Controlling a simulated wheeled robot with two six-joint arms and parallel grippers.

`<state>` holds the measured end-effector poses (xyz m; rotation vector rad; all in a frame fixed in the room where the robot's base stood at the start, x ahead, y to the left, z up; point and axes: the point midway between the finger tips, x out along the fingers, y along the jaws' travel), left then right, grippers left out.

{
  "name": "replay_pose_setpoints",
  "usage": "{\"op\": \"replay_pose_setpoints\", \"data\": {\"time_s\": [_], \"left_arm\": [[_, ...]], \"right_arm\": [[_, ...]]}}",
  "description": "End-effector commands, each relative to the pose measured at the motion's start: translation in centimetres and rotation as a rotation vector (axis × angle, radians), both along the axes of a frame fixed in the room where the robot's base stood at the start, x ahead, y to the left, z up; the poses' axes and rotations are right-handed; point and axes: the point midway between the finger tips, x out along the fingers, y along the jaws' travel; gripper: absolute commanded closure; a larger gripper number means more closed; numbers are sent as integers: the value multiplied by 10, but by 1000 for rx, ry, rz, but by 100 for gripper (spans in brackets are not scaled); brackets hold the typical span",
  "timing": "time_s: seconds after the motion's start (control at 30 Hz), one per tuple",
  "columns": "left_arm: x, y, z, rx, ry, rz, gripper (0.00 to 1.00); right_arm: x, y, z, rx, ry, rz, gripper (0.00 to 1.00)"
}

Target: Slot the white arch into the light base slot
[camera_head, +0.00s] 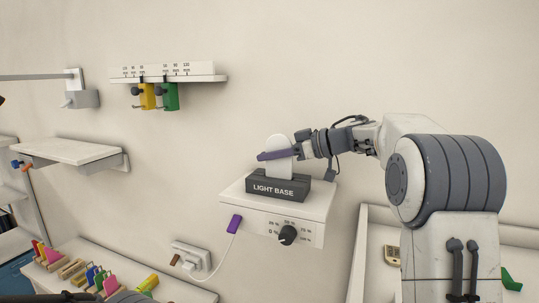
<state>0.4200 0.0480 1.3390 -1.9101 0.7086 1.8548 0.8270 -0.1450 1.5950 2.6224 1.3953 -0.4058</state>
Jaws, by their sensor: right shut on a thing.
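The white arch (278,172) stands upright at the light base (277,189), a dark block lettered "LIGHT BASE" on a white control box. The arch's lower edge meets the top of the base around the slot. I cannot tell how deep it sits, as the slot itself is hidden. My right gripper (276,155) comes in from the right and is shut on the arch. A purple finger-like bar crosses the front of the arch at mid height. My left gripper is not in view.
The control box (314,232) has a dark knob (288,235), and a purple piece (234,223) hangs at its left side. A wall outlet (191,255) is below. A ruler shelf (180,70) and an empty white shelf (70,151) are on the wall. Several coloured pieces stand at lower left.

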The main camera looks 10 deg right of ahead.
Motion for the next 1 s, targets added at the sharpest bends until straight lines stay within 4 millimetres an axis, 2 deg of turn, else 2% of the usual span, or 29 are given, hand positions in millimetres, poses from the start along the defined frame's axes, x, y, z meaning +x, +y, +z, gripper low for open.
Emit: {"op": "replay_pose_setpoints", "data": {"time_s": [1.0], "left_arm": [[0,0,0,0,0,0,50]], "right_arm": [[0,0,-6,0,-1,0,100]]}}
